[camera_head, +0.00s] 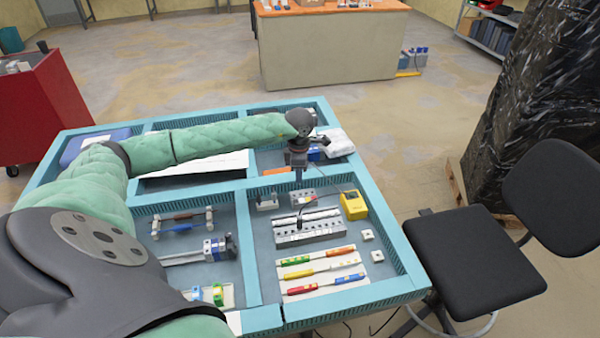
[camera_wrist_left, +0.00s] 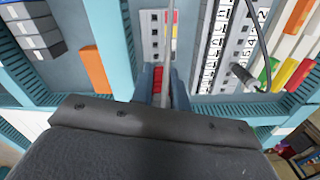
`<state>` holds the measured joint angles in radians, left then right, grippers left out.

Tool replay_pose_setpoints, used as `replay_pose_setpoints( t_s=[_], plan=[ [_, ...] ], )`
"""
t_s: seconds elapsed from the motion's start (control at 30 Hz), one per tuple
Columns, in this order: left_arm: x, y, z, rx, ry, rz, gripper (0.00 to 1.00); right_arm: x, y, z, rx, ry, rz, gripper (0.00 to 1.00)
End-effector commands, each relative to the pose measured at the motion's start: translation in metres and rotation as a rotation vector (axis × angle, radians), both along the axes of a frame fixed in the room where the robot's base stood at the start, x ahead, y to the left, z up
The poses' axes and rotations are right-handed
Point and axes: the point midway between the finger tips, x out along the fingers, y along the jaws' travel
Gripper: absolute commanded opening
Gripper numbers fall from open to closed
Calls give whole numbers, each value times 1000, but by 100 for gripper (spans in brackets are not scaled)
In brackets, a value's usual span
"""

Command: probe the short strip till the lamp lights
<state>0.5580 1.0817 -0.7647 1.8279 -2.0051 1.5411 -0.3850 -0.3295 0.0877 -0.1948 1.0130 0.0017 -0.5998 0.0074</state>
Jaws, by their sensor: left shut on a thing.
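My left gripper (camera_head: 299,172) is shut on a thin probe with a red grip (camera_wrist_left: 158,82). The probe points down over the short grey strip (camera_head: 304,199), which also shows in the left wrist view (camera_wrist_left: 152,42). I cannot tell whether its tip touches a hole. The long strip (camera_head: 308,232) lies nearer the front. A dark plug with a cable (camera_wrist_left: 240,74) stands at the long strip. A yellow box (camera_head: 353,205) sits to the right of the short strip. I cannot make out a lit lamp on it. My right gripper is out of view.
Red, yellow and green bars (camera_head: 320,270) lie in front of the long strip. Small white blocks (camera_head: 367,234) sit to their right. A turquoise divider (camera_head: 246,240) separates this compartment from the left one. An orange block (camera_wrist_left: 95,68) lies beyond another divider.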

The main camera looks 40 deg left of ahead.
Motion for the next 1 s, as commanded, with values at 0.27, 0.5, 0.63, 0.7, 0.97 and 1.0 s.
replay_pose_setpoints(
  t_s=[0.27,0.5,0.63,0.7,0.97,1.0],
  plan=[
    [6,3,3,-1,-1,405,0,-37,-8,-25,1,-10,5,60],
    [9,3,3,1,0,744,0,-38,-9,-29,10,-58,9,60],
    [9,3,3,1,0,887,0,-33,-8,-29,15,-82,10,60],
    [10,3,3,0,0,944,0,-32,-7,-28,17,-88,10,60],
    [9,3,-1,0,0,1035,0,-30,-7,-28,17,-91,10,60],
    [9,3,-3,0,0,1037,0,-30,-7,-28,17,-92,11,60]
  ],
)
